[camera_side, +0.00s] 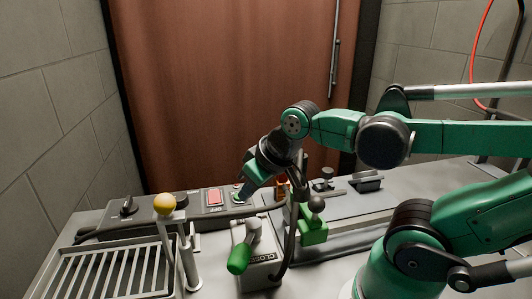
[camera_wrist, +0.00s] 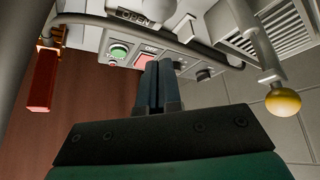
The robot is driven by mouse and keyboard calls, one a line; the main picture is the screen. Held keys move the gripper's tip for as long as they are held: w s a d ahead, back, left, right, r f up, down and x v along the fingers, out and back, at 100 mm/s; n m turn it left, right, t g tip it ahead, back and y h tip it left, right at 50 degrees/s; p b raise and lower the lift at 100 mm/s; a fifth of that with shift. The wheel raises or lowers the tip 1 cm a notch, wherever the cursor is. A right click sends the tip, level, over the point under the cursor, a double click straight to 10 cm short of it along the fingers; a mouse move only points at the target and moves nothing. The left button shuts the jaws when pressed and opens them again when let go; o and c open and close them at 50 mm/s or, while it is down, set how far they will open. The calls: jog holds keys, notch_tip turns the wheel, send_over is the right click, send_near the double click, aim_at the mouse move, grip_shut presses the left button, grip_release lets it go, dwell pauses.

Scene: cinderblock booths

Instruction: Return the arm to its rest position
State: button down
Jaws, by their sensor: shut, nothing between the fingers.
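My gripper (camera_side: 247,191) points down and to the left over the button panel in the side view, with its tips close to the green button (camera_side: 238,197). I cannot tell from this view whether they touch it. In the wrist view my gripper's two dark fingers (camera_wrist: 158,76) are shut together with nothing between them. There the green button (camera_wrist: 118,51) shows left of the fingertips, and the red button (camera_wrist: 144,60) sits just behind them, partly hidden. My green arm reaches in from the right.
A green-handled lever (camera_side: 239,259) on a box marked CLOSE, a yellow-knobbed lever (camera_side: 165,204) and a slatted grate (camera_side: 105,272) stand in front. A green block with a black knob (camera_side: 314,230) stands right of my gripper. A brown curtain-like panel (camera_side: 230,90) is behind.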

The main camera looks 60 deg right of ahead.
jog(key=shift+w+a+f+n+t, duration=0.1)
jog(key=shift+w+a+n+t, duration=0.15)
jog(key=shift+a, duration=0.3)
jog(key=shift+w+a+f+n+t, duration=0.15)
jog(key=shift+a+n, duration=0.1)
jog(key=shift+a, duration=0.25)
